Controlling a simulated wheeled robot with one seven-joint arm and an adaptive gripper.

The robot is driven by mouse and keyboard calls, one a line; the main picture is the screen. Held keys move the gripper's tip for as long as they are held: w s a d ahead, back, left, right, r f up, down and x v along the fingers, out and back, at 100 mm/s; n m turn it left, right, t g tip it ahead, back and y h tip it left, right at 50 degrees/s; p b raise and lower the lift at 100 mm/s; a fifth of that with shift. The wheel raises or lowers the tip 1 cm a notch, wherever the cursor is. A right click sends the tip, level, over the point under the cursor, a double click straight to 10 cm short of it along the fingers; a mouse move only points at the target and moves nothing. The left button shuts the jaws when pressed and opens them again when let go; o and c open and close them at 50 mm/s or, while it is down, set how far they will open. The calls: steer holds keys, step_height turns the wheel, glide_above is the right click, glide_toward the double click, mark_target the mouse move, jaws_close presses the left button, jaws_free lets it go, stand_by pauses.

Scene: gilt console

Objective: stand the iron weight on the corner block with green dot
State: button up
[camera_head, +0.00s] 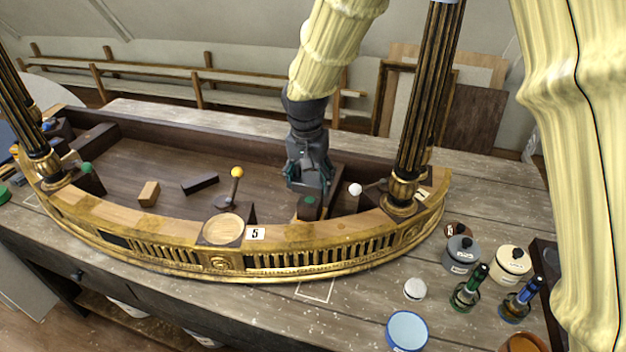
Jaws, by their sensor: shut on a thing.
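My gripper (308,186) points down inside the right part of the gilt console's recess. It is shut on a dark thing, most likely the iron weight, which the fingers hide almost wholly. I cannot tell whether the held thing touches the block.
A yellow-knobbed lever (237,173) and a white-knobbed lever (355,189) stand near my gripper. A wooden block (149,193) and a dark bar (200,183) lie in the recess. A black-gold column (428,95) rises at right. Jars (510,262) and bottles crowd the table's right.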

mark_target(310, 190)
steer(key=shift+w+f+p, duration=0.1)
steer(key=shift+f+p, duration=0.75)
steer(key=shift+f, duration=0.85)
steer(key=shift+f, duration=0.15)
steer(key=o, duration=1.9)
steer(key=r+b, duration=0.1)
steer(key=r, duration=0.3)
steer(key=s+r+b, duration=0.1)
steer(key=r, duration=0.3)
steer(key=r+b, duration=0.1)
steer(key=r, duration=0.3)
steer(key=shift+s+a, duration=0.25)
steer(key=shift+a, duration=0.05)
